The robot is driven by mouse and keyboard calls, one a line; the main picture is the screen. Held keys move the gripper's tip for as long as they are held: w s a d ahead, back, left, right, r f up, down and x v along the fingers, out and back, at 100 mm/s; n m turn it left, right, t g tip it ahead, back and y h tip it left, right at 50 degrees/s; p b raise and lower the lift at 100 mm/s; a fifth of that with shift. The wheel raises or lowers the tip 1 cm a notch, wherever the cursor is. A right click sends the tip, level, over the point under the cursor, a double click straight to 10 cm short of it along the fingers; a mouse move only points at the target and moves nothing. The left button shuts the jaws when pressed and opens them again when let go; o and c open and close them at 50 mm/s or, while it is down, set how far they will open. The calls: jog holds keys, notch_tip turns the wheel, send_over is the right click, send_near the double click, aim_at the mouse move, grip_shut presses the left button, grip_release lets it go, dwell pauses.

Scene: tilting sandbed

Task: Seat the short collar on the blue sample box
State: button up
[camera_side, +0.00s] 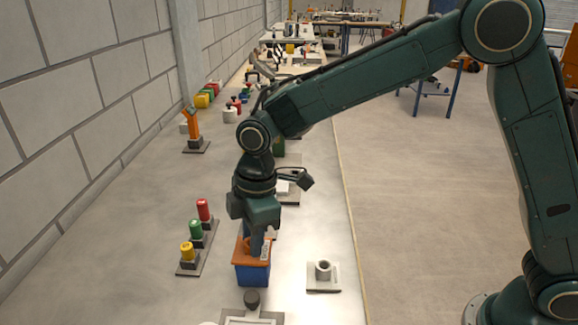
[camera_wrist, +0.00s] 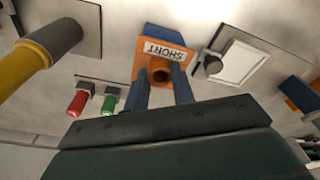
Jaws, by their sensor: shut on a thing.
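The blue sample box (camera_side: 253,275) stands on the table below my gripper in the side view. The orange short collar (camera_side: 238,257) sits at the top of the box like a cap; I cannot tell whether it is fully down. In the wrist view the collar (camera_wrist: 144,66) carries a white "SHORT" label and a round hollow boss, with a strip of the blue box (camera_wrist: 165,30) beyond it. My gripper (camera_side: 256,243) points down and is shut on the collar's boss. In the wrist view its two fingers (camera_wrist: 160,82) flank the boss.
Yellow (camera_side: 187,251), green (camera_side: 195,229) and red (camera_side: 203,210) cylinders stand on a grey plate at left. A grey ring (camera_side: 323,270) on a plate is at right. A dark knob (camera_side: 251,299) and framed panel are in front. The wall bounds the left side.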

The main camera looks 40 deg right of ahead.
jog(key=shift+f, duration=0.35)
dwell(0.7)
jog(key=o, duration=1.1)
jog(key=shift+c, duration=0.2)
jog(key=shift+r, duration=0.15)
notch_tip(320, 180, up, 13)
jog(key=d, duration=0.1)
jog(key=shift+s+d+r, duration=0.15)
jog(key=shift+d+r, duration=0.05)
jog(key=shift+d, duration=0.1)
